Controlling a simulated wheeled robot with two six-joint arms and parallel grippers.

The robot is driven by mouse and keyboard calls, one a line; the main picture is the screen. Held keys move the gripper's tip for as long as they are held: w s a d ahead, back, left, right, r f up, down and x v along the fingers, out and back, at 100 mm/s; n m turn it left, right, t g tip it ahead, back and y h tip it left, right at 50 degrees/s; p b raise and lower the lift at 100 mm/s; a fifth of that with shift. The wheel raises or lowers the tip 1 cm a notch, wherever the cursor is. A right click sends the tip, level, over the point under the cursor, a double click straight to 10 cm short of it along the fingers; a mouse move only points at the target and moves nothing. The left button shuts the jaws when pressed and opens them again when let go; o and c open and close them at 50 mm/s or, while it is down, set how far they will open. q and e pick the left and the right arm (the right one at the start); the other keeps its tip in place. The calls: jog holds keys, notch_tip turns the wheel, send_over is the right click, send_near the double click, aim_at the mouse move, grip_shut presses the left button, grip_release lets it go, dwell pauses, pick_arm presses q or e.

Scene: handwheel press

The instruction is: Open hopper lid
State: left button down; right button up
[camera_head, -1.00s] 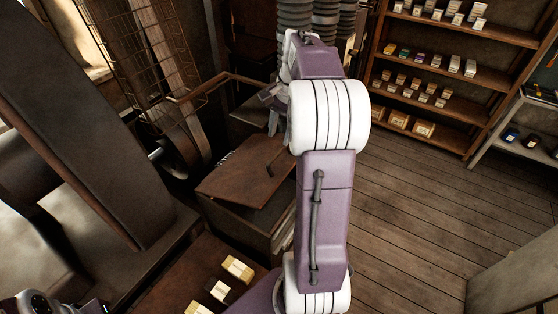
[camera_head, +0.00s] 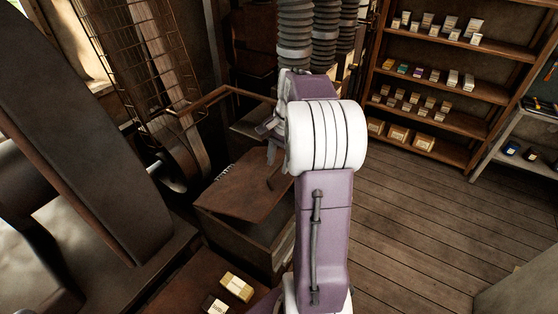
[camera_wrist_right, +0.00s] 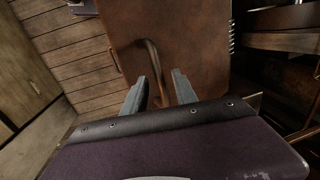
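The hopper lid (camera_head: 238,190) is a flat brown panel on top of a wooden box, left of my right arm in the head view. A bent bar handle (camera_head: 275,179) stands up from it. The lid fills the upper middle of the right wrist view (camera_wrist_right: 190,45), with the handle (camera_wrist_right: 152,57) rising toward me. My right gripper (camera_wrist_right: 159,80) has its two grey fingers apart, one on each side of the handle. I cannot tell whether either finger touches it. In the head view, the right gripper (camera_head: 271,143) is partly hidden by its wrist. My left gripper is out of view.
Shelves (camera_head: 450,85) with small boxes stand at the back right. Small yellowish boxes (camera_head: 237,286) lie on a brown surface at the front. A wire guard (camera_head: 140,50) and wheel stand left of the lid. Wooden floor (camera_head: 410,220) is clear on the right.

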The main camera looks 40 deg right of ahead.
grip_shut()
dwell(1.4)
